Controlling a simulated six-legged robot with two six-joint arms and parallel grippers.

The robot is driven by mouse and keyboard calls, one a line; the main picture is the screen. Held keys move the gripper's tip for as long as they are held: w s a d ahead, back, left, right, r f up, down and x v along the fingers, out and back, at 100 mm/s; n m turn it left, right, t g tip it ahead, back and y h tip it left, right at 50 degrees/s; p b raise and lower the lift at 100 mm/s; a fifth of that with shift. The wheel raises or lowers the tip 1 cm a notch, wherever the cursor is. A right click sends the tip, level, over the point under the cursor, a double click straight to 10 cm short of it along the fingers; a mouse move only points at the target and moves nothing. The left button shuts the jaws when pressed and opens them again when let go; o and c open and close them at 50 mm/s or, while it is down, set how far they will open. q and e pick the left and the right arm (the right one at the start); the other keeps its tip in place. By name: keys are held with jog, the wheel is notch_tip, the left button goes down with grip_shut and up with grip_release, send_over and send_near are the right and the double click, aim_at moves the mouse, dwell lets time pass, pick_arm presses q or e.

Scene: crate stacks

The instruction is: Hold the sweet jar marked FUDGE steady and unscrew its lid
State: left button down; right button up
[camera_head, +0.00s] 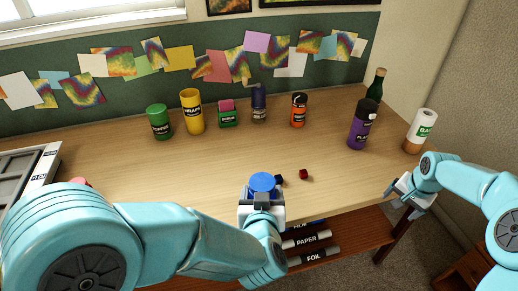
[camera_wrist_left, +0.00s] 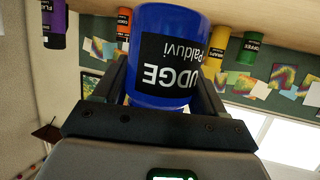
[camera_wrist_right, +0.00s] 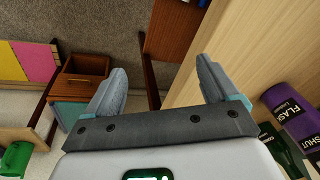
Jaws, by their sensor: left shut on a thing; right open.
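The blue FUDGE jar (camera_head: 262,182) stands near the front edge of the table, its blue round top facing up in the head view. In the left wrist view the jar (camera_wrist_left: 170,22) appears upside down, with a black label. My left gripper (camera_head: 262,203) is shut on it, one finger on each side of the jar body. The seam of the lid cannot be made out. My right gripper (camera_head: 408,191) is open and empty, off the table's right front edge and well apart from the jar; its spread fingers show in the right wrist view (camera_wrist_right: 160,75).
Two small cubes, a dark one (camera_head: 280,179) and a red one (camera_head: 304,174), lie just right of the jar. Several containers, including a yellow one (camera_head: 192,112) and a purple one (camera_head: 362,128), stand further back. A grey tray (camera_head: 35,165) is at left. The middle tabletop is clear.

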jog(key=w+a+r+n, duration=0.1)
jog(key=w+a+r, duration=0.3)
jog(key=a+r, duration=0.3)
notch_tip(320, 180, up, 18)
jog(key=n+g, duration=0.3)
jog(key=n, duration=0.4)
send_over(259, 181)
jog(key=shift+f, duration=4.1)
